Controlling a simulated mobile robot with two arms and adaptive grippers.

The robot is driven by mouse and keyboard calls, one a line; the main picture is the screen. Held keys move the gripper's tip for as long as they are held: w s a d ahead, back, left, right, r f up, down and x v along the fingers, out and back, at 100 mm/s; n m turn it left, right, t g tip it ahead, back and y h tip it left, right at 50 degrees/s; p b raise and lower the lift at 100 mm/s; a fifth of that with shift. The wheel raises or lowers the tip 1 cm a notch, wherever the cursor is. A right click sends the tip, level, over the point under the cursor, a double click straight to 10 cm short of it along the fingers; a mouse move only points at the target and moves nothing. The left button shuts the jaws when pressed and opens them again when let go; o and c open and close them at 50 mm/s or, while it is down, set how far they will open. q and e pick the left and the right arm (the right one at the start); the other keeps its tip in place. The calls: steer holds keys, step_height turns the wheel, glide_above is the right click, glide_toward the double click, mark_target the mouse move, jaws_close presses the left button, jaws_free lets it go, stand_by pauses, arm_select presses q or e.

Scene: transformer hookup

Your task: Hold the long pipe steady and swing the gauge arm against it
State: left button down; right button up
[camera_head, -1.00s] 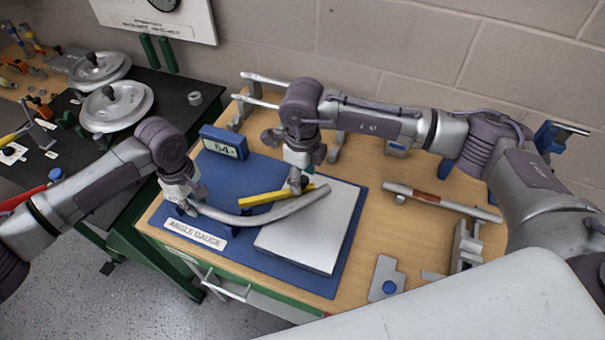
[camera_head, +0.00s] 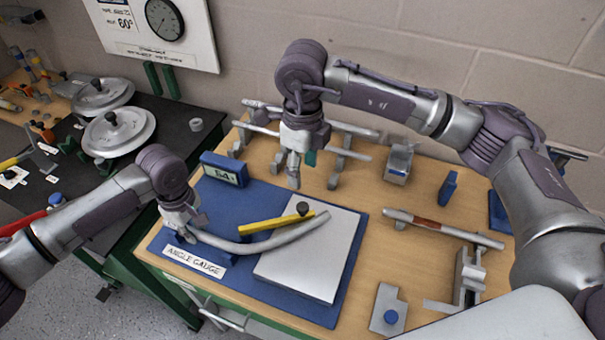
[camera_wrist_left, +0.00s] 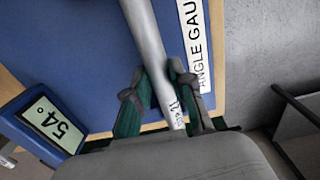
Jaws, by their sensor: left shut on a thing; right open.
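The long pipe (camera_head: 262,242) is a grey bent tube lying across the blue angle gauge board (camera_head: 340,312) and its pale plate (camera_head: 335,262). My left gripper (camera_head: 182,222) is shut on the pipe's left end; the left wrist view shows the pipe (camera_wrist_left: 146,45) between the green-padded fingers (camera_wrist_left: 158,95). The yellow gauge arm (camera_head: 272,223) has a dark knob (camera_head: 302,208) and lies beside the pipe, close to its bend; I cannot tell if they touch. The display (camera_head: 224,169) reads 54. My right gripper (camera_head: 293,175) is open and empty above the board's back edge.
Several pipes lie on racks at the table's back. Another pipe with a red-brown band (camera_head: 440,228) lies at right, near a grey metal fixture (camera_head: 468,275) and a flat plate with a blue knob (camera_head: 388,308). A wall dial (camera_head: 164,19) hangs behind.

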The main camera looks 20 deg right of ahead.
stand_by(0.4)
arm_select(q)
steer(key=c, duration=0.9)
jaws_free()
steer(key=shift+r, duration=0.1)
step_height(320, 180, up, 12)
